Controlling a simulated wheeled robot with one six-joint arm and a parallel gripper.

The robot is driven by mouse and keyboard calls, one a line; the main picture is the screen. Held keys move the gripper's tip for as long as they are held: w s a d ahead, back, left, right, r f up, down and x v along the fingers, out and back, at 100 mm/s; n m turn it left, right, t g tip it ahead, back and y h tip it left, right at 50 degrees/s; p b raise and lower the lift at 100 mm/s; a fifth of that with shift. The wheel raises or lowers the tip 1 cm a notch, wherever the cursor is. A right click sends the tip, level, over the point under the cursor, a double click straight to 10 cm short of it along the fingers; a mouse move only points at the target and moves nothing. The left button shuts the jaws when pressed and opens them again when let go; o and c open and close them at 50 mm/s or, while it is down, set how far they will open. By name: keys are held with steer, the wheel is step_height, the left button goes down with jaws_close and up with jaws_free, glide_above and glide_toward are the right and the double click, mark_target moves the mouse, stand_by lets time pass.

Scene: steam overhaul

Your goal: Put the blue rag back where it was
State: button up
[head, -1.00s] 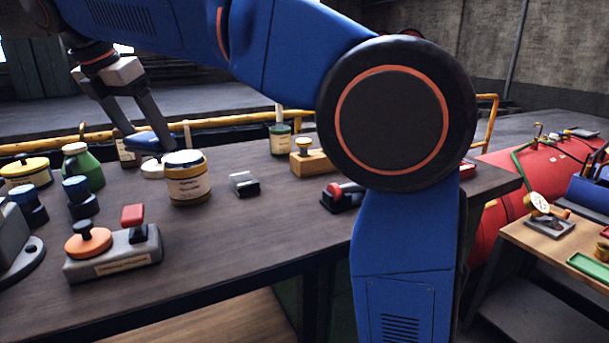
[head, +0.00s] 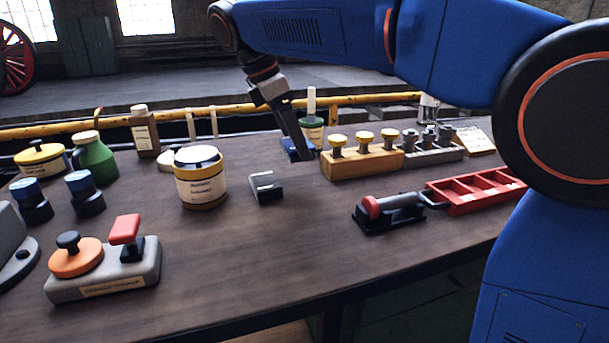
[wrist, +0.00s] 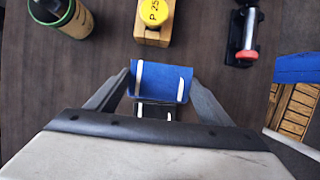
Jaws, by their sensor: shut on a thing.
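My gripper (head: 297,152) is shut on the blue rag (head: 290,148), near the back of the dark workbench (head: 290,260). In the head view the rag shows just left of the wooden block and in front of the green jar. In the wrist view the rag (wrist: 160,72) lies between the two fingers (wrist: 160,82), with pale strips across it. A dark piece with pale edges (wrist: 153,108) shows just below it there. I cannot tell whether the rag touches the bench. Part of the rag is hidden by a finger.
A small metal clip-like piece (head: 265,188) and a cream jar (head: 200,182) stand to the left. A wooden block with yellow-topped pieces (head: 360,163), a red-knobbed tool (head: 390,212) and a red tray (head: 475,192) are to the right. The front middle of the bench is clear.

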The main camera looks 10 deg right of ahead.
mark_target(284, 149)
steer(key=shift+f, duration=3.9)
steer(key=shift+f, duration=0.15)
steer(key=o, duration=1)
steer(key=v, duration=1.2)
steer(key=shift+w, duration=0.1)
